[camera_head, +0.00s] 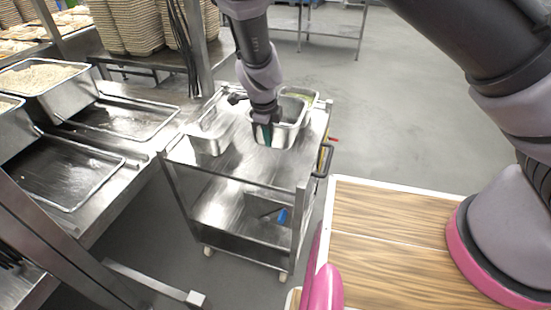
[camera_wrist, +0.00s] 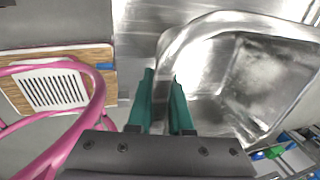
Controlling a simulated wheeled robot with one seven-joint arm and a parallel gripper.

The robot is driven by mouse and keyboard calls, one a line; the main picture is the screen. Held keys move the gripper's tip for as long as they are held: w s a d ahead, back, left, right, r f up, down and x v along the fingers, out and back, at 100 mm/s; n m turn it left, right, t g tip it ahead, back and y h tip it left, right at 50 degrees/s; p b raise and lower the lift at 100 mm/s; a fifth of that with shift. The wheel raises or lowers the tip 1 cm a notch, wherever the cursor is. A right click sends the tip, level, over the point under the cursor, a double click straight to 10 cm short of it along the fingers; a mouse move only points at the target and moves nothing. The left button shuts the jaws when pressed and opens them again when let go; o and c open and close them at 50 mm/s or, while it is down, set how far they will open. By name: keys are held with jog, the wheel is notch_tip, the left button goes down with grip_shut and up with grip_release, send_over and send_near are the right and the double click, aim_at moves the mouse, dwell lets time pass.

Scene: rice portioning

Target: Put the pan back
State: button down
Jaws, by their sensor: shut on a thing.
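My gripper (camera_head: 266,130) is over the top of a steel cart and is shut on the near-left rim of a metal pan (camera_head: 285,138). In the wrist view the green fingers of my gripper (camera_wrist: 164,82) stand on either side of the pan's rim, and the pan (camera_wrist: 225,85) opens to the right, showing a bare shiny inside. I cannot tell whether the pan rests on the cart top or is slightly lifted.
A counter at left has a rice-filled pan (camera_head: 45,78) and empty shallow trays (camera_head: 125,116). Open floor (camera_head: 400,130) lies right.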

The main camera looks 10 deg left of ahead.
jog(key=shift+a+f, duration=0.15)
jog(key=shift+f, duration=0.15)
jog(key=x, duration=0.3)
jog(key=s+x, duration=0.1)
jog(key=x, duration=0.2)
jog(key=s+x, duration=0.1)
jog(key=x, duration=0.2)
jog(key=shift+a+f, duration=0.15)
jog(key=shift+f, duration=0.05)
jog(key=c, duration=0.8)
grip_release()
jog(key=shift+s, duration=0.1)
jog(key=shift+c, duration=0.2)
jog(key=v, duration=1.2)
